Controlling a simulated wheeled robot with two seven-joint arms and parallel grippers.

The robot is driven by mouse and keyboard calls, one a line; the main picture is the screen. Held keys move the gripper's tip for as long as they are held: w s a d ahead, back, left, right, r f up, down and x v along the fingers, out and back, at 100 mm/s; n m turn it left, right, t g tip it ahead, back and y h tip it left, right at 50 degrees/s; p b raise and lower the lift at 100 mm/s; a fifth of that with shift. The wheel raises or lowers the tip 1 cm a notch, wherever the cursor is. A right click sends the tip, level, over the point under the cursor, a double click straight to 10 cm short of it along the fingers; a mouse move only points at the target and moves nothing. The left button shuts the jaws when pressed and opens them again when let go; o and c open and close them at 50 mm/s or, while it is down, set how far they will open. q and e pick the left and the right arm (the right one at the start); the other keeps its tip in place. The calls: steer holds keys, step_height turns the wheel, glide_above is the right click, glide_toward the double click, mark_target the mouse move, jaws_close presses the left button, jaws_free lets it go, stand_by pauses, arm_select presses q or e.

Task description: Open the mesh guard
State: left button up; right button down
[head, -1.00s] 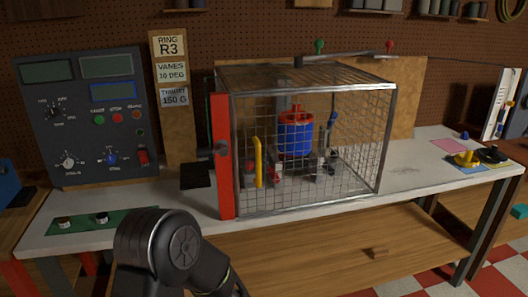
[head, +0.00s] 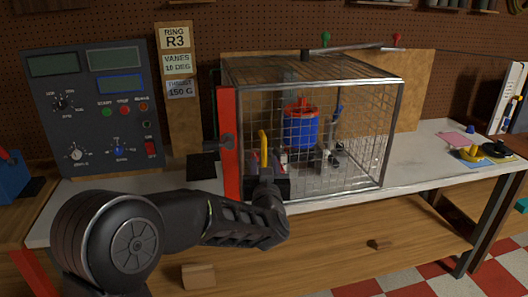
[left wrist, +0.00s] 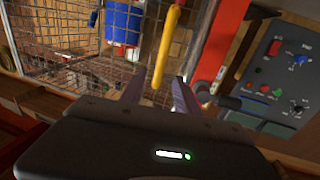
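The mesh guard (head: 345,135) is a wire cage with a grey metal frame, standing on the bench and looking closed. A yellow upright handle (head: 263,147) is on its front, near the red post (head: 229,150). Inside is a blue rotor unit (head: 300,128) with a red top. My left gripper (head: 267,172) is at the handle's lower part, in front of the mesh. In the left wrist view, my gripper's fingers (left wrist: 158,88) are apart, with the yellow handle (left wrist: 169,45) between them; whether they touch it is unclear. My right gripper is out of view.
A control panel (head: 100,110) with knobs and buttons stands left of the guard. The bench top (head: 410,168) is clear just right of the cage. Yellow and black parts (head: 480,153) lie at the far right. A wooden drawer front (head: 400,240) is below.

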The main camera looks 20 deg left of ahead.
mark_target(264, 153)
arm_select(q)
steer(key=p+x, duration=0.2)
steer(key=x, duration=0.4)
steer(key=shift+w+a, duration=0.15)
steer(key=shift+w, duration=0.2)
steer(key=shift+w+a, duration=0.15)
steer(key=shift+w, duration=0.25)
steer(key=shift+c, duration=0.2)
jaws_close()
stand_by(0.5)
